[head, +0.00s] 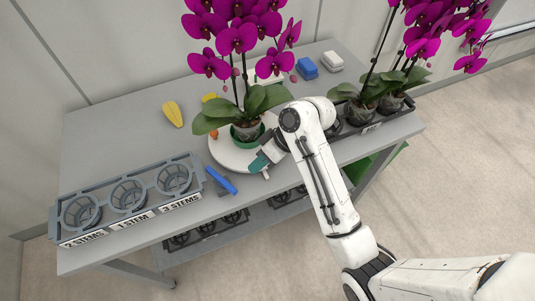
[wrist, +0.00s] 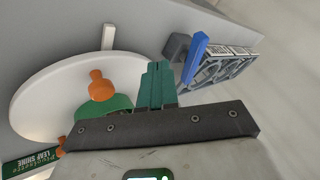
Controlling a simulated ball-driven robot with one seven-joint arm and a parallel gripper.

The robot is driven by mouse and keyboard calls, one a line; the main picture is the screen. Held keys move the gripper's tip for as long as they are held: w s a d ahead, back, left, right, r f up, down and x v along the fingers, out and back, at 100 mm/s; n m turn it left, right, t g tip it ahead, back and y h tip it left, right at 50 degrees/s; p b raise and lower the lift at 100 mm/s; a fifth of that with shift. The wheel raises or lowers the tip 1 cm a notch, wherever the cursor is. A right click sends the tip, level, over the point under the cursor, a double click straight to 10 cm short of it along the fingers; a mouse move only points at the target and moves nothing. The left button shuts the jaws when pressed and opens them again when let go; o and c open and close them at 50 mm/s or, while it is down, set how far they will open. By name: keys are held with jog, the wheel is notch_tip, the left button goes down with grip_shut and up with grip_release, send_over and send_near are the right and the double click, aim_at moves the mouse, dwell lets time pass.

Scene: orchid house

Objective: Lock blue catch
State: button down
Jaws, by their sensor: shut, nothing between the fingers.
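The blue catch (head: 220,180) is a flat blue lever on a dark grey mount at the table's front edge, right of the labelled rack. In the wrist view the blue lever (wrist: 195,57) stands up beside its grey block (wrist: 177,46). My gripper (head: 259,164) is over the front rim of the white round turntable (head: 225,158), to the right of the catch. Its teal fingers (wrist: 157,75) are together and empty, and in the wrist view they point just left of the catch. I cannot tell whether they touch it.
A potted magenta orchid (head: 238,40) stands on the turntable, with an orange piece (wrist: 100,87) at its green pot. The grey rack (head: 130,208) with stem labels is at left. More orchids (head: 425,45) stand in a dark tray at right. A yellow object (head: 173,114) lies behind.

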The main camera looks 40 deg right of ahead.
aim_at(221, 181)
jog(key=shift+x, duration=0.95)
jog(key=shift+s+a+f+p, duration=0.1)
jog(key=shift+a+p, duration=0.2)
jog(key=shift+a, duration=0.75)
jog(key=shift+s+a+f+p, duration=0.15)
jog(key=shift+a+p, duration=0.15)
jog(key=shift+a, duration=0.75)
jog(key=shift+w+a, duration=0.1)
